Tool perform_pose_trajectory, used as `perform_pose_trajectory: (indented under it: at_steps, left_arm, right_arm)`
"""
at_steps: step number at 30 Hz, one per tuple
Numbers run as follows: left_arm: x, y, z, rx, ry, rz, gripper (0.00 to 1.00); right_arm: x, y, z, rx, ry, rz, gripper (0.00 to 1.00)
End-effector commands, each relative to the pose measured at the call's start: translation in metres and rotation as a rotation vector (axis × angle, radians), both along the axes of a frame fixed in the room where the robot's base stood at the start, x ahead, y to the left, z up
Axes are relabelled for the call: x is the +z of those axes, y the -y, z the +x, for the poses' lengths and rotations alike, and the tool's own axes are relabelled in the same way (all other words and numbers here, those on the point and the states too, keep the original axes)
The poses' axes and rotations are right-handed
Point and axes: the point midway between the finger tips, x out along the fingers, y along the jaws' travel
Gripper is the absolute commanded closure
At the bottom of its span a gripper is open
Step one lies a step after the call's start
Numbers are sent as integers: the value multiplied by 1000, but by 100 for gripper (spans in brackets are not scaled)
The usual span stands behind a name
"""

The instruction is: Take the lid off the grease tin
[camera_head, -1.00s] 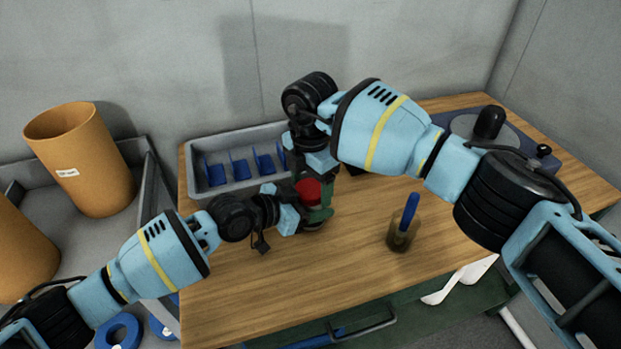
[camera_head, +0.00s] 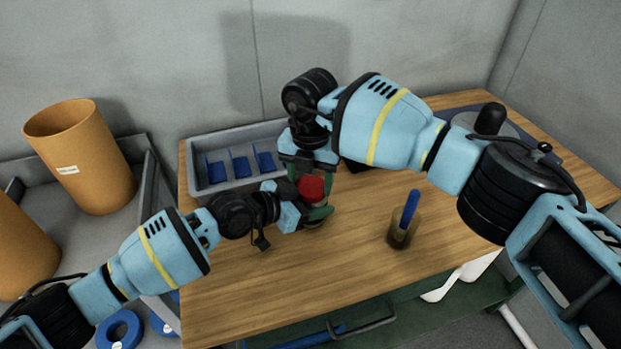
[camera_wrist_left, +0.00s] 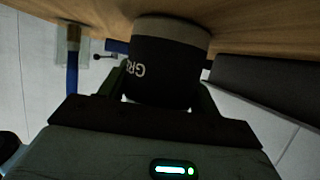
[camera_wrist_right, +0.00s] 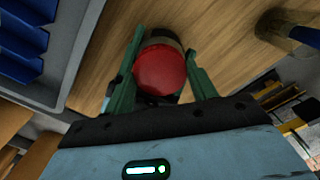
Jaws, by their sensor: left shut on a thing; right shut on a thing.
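The grease tin (camera_wrist_left: 165,72) is a dark can with a pale band and part of a label in the left wrist view. My left gripper (camera_head: 312,216) is shut around its body from the left. The red lid (camera_head: 311,187) is at the top of the tin in the head view. My right gripper (camera_wrist_right: 163,62) comes from above and is shut on the red lid (camera_wrist_right: 160,71), with a green finger on either side. Part of the tin (camera_wrist_right: 160,38) shows behind the lid. I cannot tell whether the lid touches the tin.
A grey tray (camera_head: 196,182) with blue dividers stands at the back left of the wooden table (camera_head: 260,285). A cup (camera_head: 398,238) with a blue-handled tool (camera_head: 410,207) stands to the right. A dark round-topped device is at the back right. The front of the table is clear.

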Motion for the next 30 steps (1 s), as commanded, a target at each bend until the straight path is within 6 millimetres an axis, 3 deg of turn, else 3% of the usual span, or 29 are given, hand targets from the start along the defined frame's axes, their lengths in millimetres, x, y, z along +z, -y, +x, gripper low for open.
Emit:
perform_pose_trajectory:
  at_steps: [11,12,16,25,30]
  left_arm:
    - [-1,-2,1,4,-2,1,100]
    - [-1,-2,1,4,-2,1,100]
    - [-1,-1,1,4,-2,1,100]
    - [-1,0,0,0,-1,0,100]
    - [-1,0,0,-1,-2,0,100]
  right_arm:
    - [0,1,-1,43,-4,-2,71]
    - [0,1,-1,42,-4,-2,38]
    - [0,1,0,41,-3,-1,22]
    - [2,-1,0,42,-1,1,22]
    - [18,-2,0,43,2,5,22]
